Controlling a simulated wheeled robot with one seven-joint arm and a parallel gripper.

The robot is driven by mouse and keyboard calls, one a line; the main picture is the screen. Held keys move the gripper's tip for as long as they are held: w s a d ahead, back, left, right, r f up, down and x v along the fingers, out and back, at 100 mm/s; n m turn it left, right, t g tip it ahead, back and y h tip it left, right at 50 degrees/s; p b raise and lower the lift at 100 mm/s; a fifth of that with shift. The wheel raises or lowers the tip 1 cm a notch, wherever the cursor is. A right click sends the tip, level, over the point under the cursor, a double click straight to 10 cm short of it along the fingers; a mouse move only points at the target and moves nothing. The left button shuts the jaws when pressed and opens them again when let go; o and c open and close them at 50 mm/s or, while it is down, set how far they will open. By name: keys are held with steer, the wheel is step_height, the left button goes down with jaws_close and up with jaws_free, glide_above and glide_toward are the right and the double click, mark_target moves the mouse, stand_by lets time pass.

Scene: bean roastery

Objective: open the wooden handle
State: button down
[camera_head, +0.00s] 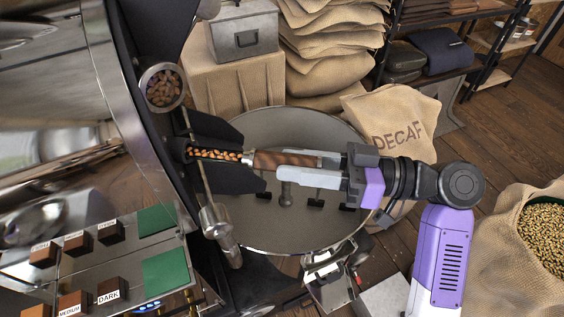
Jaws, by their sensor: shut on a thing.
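The wooden handle (285,160) is brown with a metal collar at its left end. It lies roughly level above the round metal cooling tray (300,240). My gripper (290,168) comes from the right and is shut on the handle. The handle joins a metal scoop (216,154) filled with brown beans. The scoop's left end meets the dark front of the roaster (160,160); how far it reaches inside is hidden. Part of the handle is hidden by my gripper's finger.
A round window (163,87) with beans is above left. Small wooden blocks and green pads (165,272) sit on the metal counter at lower left. A DECAF sack (393,120), stacked sacks and a grey metal box (243,30) stand behind. An open sack of pale beans (540,240) is at right.

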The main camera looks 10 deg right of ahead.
steer(key=c, duration=1.1)
jaws_free()
steer(key=shift+b+v, duration=0.65)
steer(key=shift+v, duration=3.25)
